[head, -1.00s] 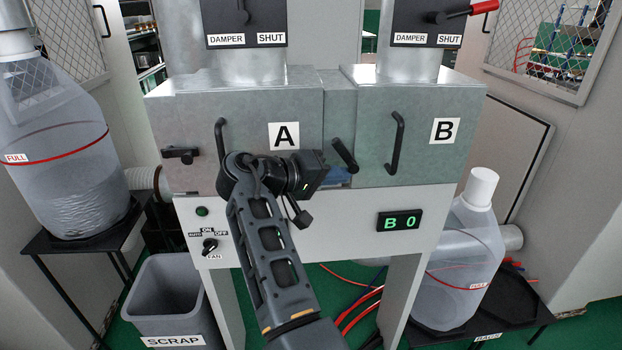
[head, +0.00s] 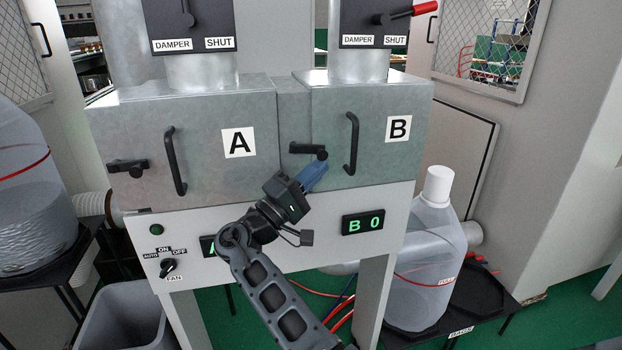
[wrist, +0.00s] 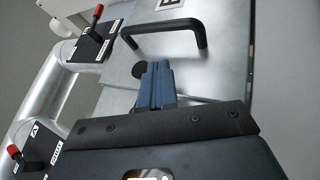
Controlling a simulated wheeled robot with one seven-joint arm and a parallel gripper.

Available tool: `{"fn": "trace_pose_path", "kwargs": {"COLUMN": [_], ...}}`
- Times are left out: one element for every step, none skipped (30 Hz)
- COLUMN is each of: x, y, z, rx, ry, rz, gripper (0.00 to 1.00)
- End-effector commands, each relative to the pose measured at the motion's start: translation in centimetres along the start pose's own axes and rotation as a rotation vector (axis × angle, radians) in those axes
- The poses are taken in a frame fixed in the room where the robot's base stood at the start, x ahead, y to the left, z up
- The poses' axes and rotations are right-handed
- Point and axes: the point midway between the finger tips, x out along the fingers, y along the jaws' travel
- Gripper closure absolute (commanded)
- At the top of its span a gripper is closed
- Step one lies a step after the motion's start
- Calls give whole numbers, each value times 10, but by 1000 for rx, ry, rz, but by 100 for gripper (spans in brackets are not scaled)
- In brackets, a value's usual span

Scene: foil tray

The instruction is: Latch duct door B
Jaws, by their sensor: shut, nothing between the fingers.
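Duct door B (head: 385,150) is a grey metal door with a black bar handle (head: 352,143) and a white B label. It looks flush with its housing. Its black latch (head: 306,149) lies about level across the door's left edge, its round knob (head: 322,154) at the right end. The knob also shows in the wrist view (wrist: 138,71). My gripper (head: 316,168) has its blue fingers shut and empty, just below the knob. In the wrist view the fingertips (wrist: 156,66) are close beside the knob; I cannot tell whether they touch.
Door A (head: 215,155), with its handle (head: 175,160) and level latch (head: 128,166), is on the left. Above B is a damper plate with a red-tipped lever (head: 410,14). A display (head: 363,222) reads B 0. A clear jug (head: 425,255) stands at the lower right.

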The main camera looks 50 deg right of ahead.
Motion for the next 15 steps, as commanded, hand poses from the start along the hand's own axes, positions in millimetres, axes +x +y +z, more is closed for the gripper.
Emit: {"fn": "trace_pose_path", "kwargs": {"x": [1,2,2,3,3,4,4,4,4,4,4,5,5,5,5], "y": [1,1,1,1,2,2,2,2,2,2,2,2,2,2,3], "z": [0,0,1,1,1,1,1,1,1,1,1,1,1,1,1], "rx": [3,3,3,3,3,3,2,2,3,3,3,3,3,3,3], "ry": [-1,-1,-2,-2,-2,-2,-2,-2,-1,-1,-1,-1,-1,-1,-1], "rz": [0,-1,-1,-2,-2,-3,-3,-3,-3,-3,-4,-4,-4,-4,-4], "gripper": [100,100,100,100,100,100,100,100,100,100,100,100,100,100,100]}}
